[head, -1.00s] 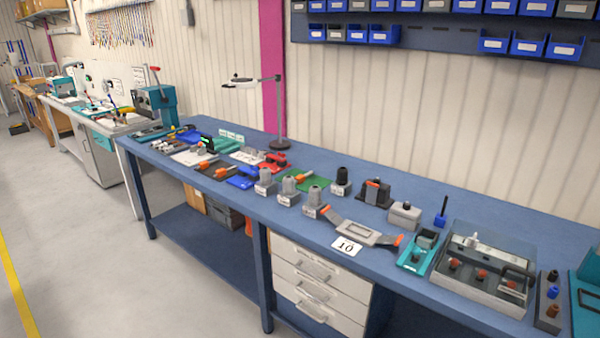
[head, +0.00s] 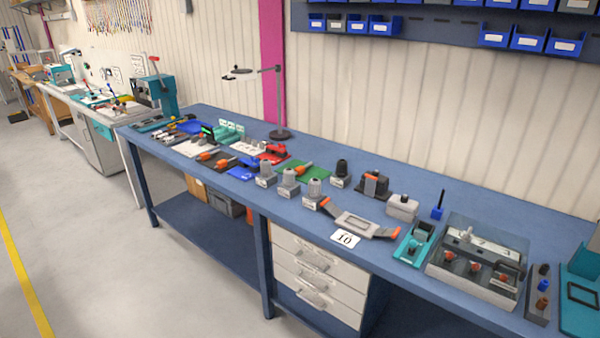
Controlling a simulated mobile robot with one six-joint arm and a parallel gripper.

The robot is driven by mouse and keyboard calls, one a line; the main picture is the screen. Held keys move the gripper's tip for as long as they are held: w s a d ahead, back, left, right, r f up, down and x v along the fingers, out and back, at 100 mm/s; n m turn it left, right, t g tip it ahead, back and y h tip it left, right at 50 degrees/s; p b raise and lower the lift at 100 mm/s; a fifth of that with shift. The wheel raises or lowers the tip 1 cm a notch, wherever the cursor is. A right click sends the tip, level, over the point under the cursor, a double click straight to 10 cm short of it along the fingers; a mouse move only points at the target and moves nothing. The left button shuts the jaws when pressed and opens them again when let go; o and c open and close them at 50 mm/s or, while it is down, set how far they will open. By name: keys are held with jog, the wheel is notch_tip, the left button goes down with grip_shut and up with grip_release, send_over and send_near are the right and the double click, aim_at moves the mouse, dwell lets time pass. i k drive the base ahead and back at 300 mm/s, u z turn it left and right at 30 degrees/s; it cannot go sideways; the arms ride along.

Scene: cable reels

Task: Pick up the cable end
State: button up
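I cannot make out a cable end or a cable reel for certain in the head view. Bundles of thin coloured cables (head: 118,14) hang on the far wall at the top left, too small to tell their ends. A long blue workbench (head: 300,215) carries connectors and fixtures, among them grey blocks with dark round tops (head: 340,172) and orange-tipped parts on coloured plates (head: 303,169). My gripper is not in view.
A desk lamp (head: 281,105) stands at the bench's back. Blue bins (head: 495,36) hang above. A clear-lidded box (head: 477,262) sits at the right. White drawers (head: 315,278) are under the bench. The grey floor (head: 95,240) at the left is clear, with a yellow line (head: 25,275).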

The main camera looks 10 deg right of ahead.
aim_at(300, 170)
jog(key=z, duration=1.4)
jog(key=k, duration=0.15)
jog(key=u, duration=3.15)
jog(key=i, duration=3.35)
